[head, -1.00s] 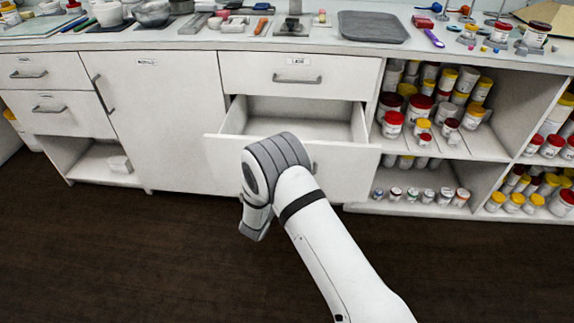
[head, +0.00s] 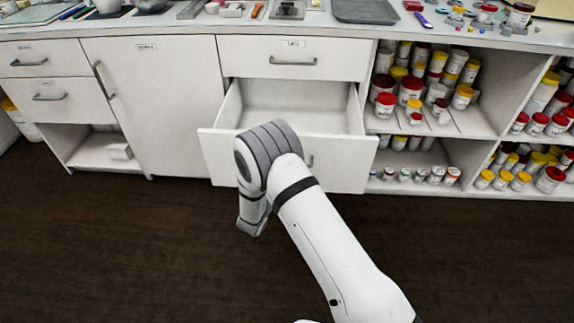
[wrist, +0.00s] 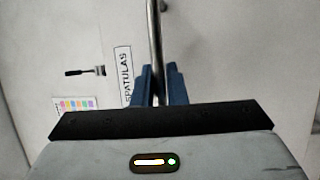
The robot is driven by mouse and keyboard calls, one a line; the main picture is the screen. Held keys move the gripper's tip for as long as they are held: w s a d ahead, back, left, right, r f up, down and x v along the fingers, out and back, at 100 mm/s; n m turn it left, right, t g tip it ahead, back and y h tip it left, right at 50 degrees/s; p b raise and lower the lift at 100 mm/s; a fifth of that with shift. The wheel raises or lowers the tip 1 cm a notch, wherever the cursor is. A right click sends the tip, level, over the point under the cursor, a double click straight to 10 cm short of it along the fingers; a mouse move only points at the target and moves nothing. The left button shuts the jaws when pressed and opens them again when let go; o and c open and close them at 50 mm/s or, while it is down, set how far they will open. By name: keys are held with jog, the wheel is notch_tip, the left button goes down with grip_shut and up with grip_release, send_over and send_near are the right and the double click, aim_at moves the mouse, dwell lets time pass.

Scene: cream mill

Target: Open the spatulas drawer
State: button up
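The spatulas drawer (head: 345,160) is the lower drawer under another drawer, and it is pulled well out with its empty-looking inside showing. In the wrist view its white front (wrist: 215,50) bears a label (wrist: 126,75) reading SPATULAS. Its metal handle (wrist: 154,35) runs between the blue fingers of my gripper (wrist: 157,88), which look closed around the bar. In the head view my arm covers the gripper and most of the handle; only the handle's right end (head: 311,160) shows.
The upper drawer (head: 290,58) is shut above the open one. A cabinet door (head: 145,105) is shut to the left. Open shelves (head: 480,122) with many jars stand to the right. The dark floor (head: 120,250) in front is clear.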

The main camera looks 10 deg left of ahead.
jog(key=o, duration=0.4)
jog(key=v, duration=0.7)
jog(key=shift+s+p, duration=0.35)
jog(key=shift+p, duration=0.1)
jog(key=shift+f, duration=0.1)
